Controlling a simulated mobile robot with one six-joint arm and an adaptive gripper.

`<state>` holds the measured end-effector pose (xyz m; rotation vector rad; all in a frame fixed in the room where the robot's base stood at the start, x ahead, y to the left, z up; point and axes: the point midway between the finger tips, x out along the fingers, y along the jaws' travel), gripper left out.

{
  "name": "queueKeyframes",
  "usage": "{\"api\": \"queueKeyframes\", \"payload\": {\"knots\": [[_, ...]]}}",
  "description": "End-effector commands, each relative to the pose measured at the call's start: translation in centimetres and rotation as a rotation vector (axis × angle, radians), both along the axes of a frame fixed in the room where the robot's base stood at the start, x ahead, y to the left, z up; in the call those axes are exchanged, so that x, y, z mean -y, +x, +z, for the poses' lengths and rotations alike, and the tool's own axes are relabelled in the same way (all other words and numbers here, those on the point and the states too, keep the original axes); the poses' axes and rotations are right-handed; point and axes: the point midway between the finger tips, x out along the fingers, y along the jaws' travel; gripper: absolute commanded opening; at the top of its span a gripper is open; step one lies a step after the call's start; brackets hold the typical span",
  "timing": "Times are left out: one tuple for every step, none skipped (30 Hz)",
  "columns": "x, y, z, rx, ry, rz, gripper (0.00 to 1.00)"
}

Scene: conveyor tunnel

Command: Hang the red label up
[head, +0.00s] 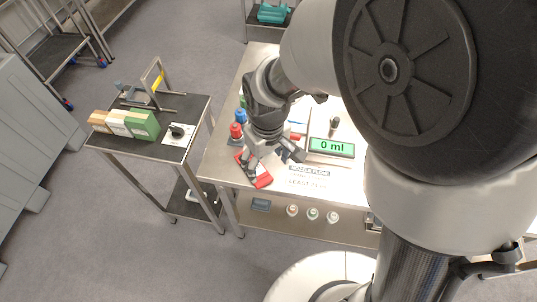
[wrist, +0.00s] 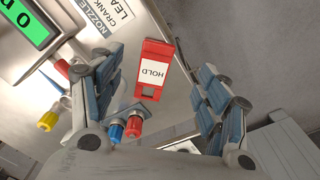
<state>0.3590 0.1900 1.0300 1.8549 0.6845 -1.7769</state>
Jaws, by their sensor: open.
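The red label (wrist: 151,83) shows in the wrist view with a white field reading HOLD and a small opening at one end. It lies on the steel table (head: 222,165) near the front left edge; in the head view the red label (head: 263,181) is partly covered by my gripper. My gripper (head: 271,163) is open above it. In the wrist view the label shows between the two spread fingers of my gripper (wrist: 158,75), and nothing is held. I cannot tell how far the fingertips are above the label.
A side cart (head: 187,108) carries boxes (head: 143,124), a metal frame (head: 152,76) and a black knob (head: 177,131). Several round pieces (head: 312,213) show below the table's front edge.

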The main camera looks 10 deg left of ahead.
Motion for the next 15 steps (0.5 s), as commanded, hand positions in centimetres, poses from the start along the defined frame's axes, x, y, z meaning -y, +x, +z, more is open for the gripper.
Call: {"api": "queueKeyframes", "payload": {"knots": [[0.0,0.0,0.4,0.002,0.001,0.0,0.69],[0.0,0.0,0.5,0.001,0.001,0.0,0.69],[0.0,0.0,0.5,0.001,0.001,0.0,0.69],[0.0,0.0,0.6,0.0,0.0,0.0,0.69],[0.0,0.0,0.6,0.0,0.0,0.0,0.69],[0.1,0.0,0.6,0.0,0.0,-0.001,0.69],[0.1,0.0,0.7,0.002,0.001,-0.004,0.69],[0.3,0.0,1.0,0.005,0.002,-0.009,0.69],[0.7,0.1,1.5,0.012,0.006,-0.022,0.69],[1.2,0.1,2.1,0.019,0.01,-0.036,0.69],[1.7,0.1,2.9,0.029,0.016,-0.054,0.69],[2.7,0.1,4.1,0.044,0.024,-0.085,0.69],[3.5,-0.1,5.1,0.056,0.03,-0.11,0.69],[4.5,-0.2,6.3,0.072,0.038,-0.139,0.69],[5.9,-0.6,7.8,0.092,0.047,-0.182,0.69]]}}
